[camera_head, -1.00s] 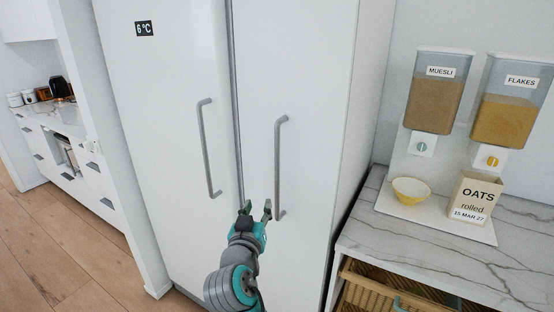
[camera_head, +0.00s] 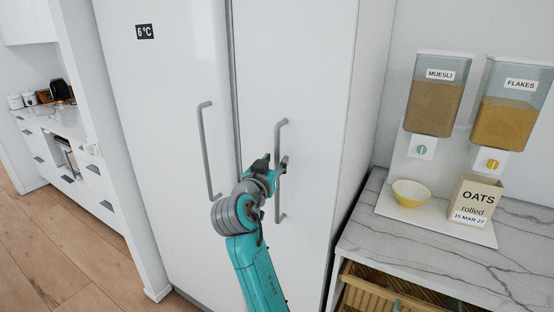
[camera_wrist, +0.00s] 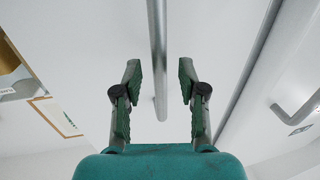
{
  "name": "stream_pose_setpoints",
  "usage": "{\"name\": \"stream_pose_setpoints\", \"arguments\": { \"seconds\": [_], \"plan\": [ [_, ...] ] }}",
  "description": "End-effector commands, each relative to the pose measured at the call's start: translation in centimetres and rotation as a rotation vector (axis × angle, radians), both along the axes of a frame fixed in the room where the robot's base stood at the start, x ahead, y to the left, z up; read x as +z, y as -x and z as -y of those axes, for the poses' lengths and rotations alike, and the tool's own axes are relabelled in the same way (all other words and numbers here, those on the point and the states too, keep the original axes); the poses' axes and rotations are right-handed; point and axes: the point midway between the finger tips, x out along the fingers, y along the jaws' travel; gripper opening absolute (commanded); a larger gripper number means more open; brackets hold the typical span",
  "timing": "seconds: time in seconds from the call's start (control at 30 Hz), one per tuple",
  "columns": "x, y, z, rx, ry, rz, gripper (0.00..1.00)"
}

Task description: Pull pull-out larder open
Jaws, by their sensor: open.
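Two tall white fronts stand side by side, each with a long grey bar handle. The right front (camera_head: 305,75), which I take as the pull-out larder, is shut; its handle (camera_head: 280,140) runs vertically. My gripper (camera_head: 275,161) is open in front of this handle, near its middle, and partly covers it. In the wrist view, the handle (camera_wrist: 157,50) lies between the lines of the two open fingers (camera_wrist: 160,82), ahead of them. I cannot tell whether a finger touches it. The left front (camera_head: 165,90) with a 6 °C display is also shut.
The left front's handle (camera_head: 207,150) is close to my wrist. At right, a marble counter (camera_head: 400,265) holds a yellow bowl (camera_head: 411,193), an oats box (camera_head: 474,200) and two cereal dispensers (camera_head: 434,105). The wooden floor (camera_head: 60,245) at left is clear.

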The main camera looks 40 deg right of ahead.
Motion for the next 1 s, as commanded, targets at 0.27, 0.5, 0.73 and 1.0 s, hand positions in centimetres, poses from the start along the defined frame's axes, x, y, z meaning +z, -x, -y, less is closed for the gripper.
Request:
{"name": "stream_pose_setpoints", "arguments": {
  "seconds": [0.27, 0.5, 0.73, 1.0],
  "plan": [
    [0.0, -1.2, 1.9, 0.001, 0.000, 0.000, 0.41],
    [0.0, -1.2, 2.0, 0.001, 0.000, 0.000, 0.41],
    [0.0, -1.2, 2.0, 0.001, 0.000, 0.000, 0.00],
    [0.0, -1.2, 1.9, 0.001, 0.000, 0.000, 0.00]
  ]
}}
